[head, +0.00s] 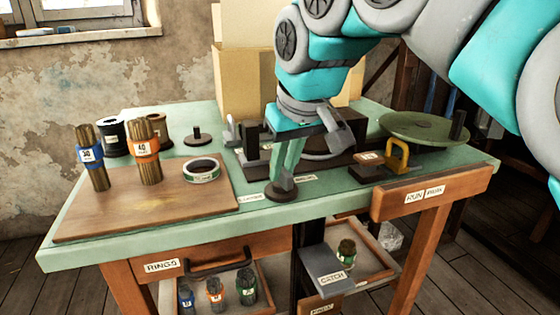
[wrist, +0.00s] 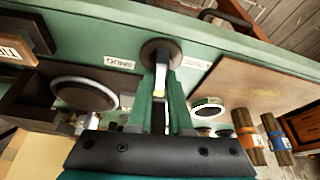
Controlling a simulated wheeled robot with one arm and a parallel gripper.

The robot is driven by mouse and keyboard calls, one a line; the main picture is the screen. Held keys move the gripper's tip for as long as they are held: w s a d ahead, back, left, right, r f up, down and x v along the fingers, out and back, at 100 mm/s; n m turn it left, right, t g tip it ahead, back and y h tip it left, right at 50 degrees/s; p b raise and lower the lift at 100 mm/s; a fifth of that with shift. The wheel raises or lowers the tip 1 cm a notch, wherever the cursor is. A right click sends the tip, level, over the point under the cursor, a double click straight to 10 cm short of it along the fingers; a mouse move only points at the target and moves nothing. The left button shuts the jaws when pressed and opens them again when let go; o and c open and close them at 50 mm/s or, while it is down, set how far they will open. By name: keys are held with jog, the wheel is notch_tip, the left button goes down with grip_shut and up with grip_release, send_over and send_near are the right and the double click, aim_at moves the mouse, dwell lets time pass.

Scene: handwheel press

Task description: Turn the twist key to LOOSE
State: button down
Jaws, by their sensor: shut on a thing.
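The twist key (head: 281,194) is on the bench top near the front edge, with a round dark base. In the wrist view the base (wrist: 155,47) shows as a dark disc, with a pale upright grip below it between my fingers. My gripper (head: 286,176) points down over the key and is shut on it; it also shows in the wrist view (wrist: 161,88). A small white label (head: 250,198) lies left of the key and another (head: 304,178) lies right of it. My fingers hide most of the key in the head view.
The dark press base (head: 330,150) is behind my gripper. A yellow-handled part (head: 398,156) and a green handwheel (head: 424,128) stand right. A drawer and CATCH tray (head: 326,270) are below.

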jog(key=n+g+y, duration=0.1)
jog(key=n, duration=0.2)
jog(key=n+y, duration=0.1)
jog(key=n, duration=0.2)
jog(key=shift+w+d+n+g, duration=0.1)
jog(key=shift+w+n+g, duration=0.05)
jog(key=shift+n+g, duration=0.2)
jog(key=n+g, duration=0.1)
jog(key=n, duration=0.2)
jog(key=n+g, duration=0.1)
jog(key=n, duration=0.2)
jog(key=shift+w+g+y, duration=0.15)
jog(key=shift+g+y, duration=0.1)
jog(key=shift+y, duration=0.05)
jog(key=shift+n, duration=0.25)
jog(key=c, duration=0.8)
grip_release()
jog(key=shift+c, duration=0.2)
jog(key=shift+r, duration=0.1)
